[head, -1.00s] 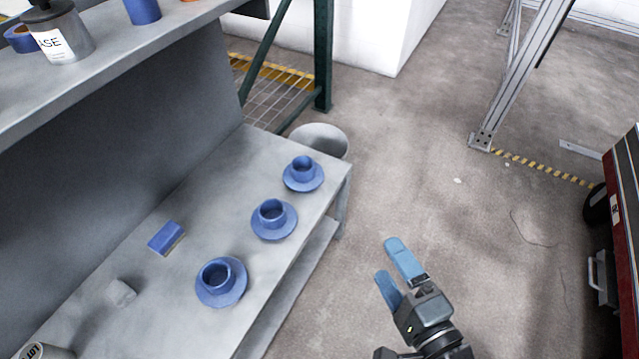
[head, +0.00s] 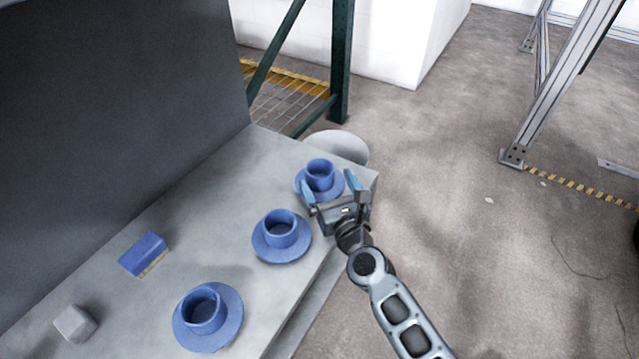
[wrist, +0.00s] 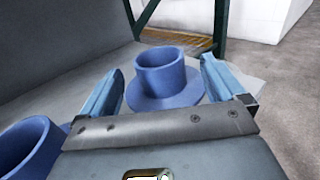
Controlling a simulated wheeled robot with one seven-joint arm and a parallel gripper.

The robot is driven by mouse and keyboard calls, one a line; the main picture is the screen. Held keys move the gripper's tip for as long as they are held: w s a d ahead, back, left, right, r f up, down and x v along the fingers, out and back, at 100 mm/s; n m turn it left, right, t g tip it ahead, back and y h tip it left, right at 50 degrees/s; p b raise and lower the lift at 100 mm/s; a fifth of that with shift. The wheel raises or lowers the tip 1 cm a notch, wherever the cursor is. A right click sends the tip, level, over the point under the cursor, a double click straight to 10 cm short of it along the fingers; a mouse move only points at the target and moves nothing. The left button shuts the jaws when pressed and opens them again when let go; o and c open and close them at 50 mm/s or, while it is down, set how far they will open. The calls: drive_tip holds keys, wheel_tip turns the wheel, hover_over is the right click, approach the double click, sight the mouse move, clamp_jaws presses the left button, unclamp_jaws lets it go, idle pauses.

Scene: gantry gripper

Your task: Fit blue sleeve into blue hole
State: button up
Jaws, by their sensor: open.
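Three blue flanged sleeves stand upright on the grey bench (head: 232,165), each a short hollow cup on a round flange. The far sleeve (head: 320,174) is near the bench's far right corner, the middle sleeve (head: 281,234) is nearer, and the near sleeve (head: 207,318) is lowest in the head view. My gripper (head: 332,188) is open at the far sleeve, its blue fingers to either side of it. In the wrist view the far sleeve (wrist: 162,75) shows between the fingertips, with gaps on both sides. I see no separate blue hole that I can tell for sure.
A blue block (head: 143,253) and a small grey block (head: 75,323) lie on the bench's left part. A grey panel (head: 110,90) rises behind. A white round bin (head: 337,146) stands beyond the far end, near a green rack post (head: 341,60).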

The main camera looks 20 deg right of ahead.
drive_tip(key=shift+w+r, duration=0.15)
drive_tip(key=shift+w, duration=2.2)
drive_tip(key=shift+c, duration=0.4)
drive_tip(key=c, duration=1.1)
drive_tip(key=shift+r, duration=0.1)
